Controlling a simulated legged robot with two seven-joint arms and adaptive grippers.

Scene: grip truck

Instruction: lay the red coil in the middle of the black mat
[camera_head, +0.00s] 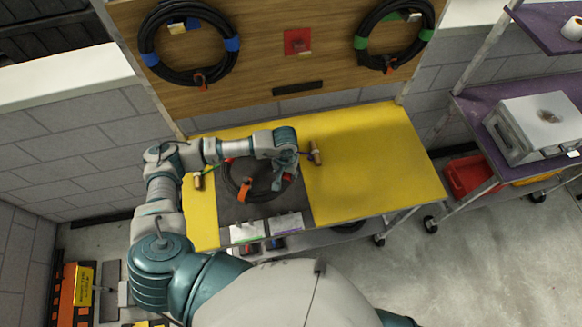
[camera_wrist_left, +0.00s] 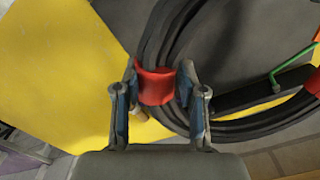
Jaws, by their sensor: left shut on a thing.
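The red coil, a loop of black cable (camera_head: 262,196) with red bands and an orange-red clip, is over the black mat (camera_head: 300,211) on the yellow table. In the left wrist view the cable (camera_wrist_left: 168,38) curves past a red band (camera_wrist_left: 156,86). My left gripper (camera_head: 287,172) is at the coil's right side, and its fingers (camera_wrist_left: 158,98) are shut on the coil at that band. The arm hides part of the coil. I cannot tell whether the coil touches the mat everywhere. My right gripper is not in view.
The yellow table (camera_head: 380,160) is clear on its right. Brass-coloured fittings (camera_head: 315,153) stand beside the mat. Two coils, blue-banded (camera_head: 232,62) and green-banded (camera_head: 362,43), hang on the wooden board behind. A purple shelf with a grey case (camera_head: 540,125) stands at right.

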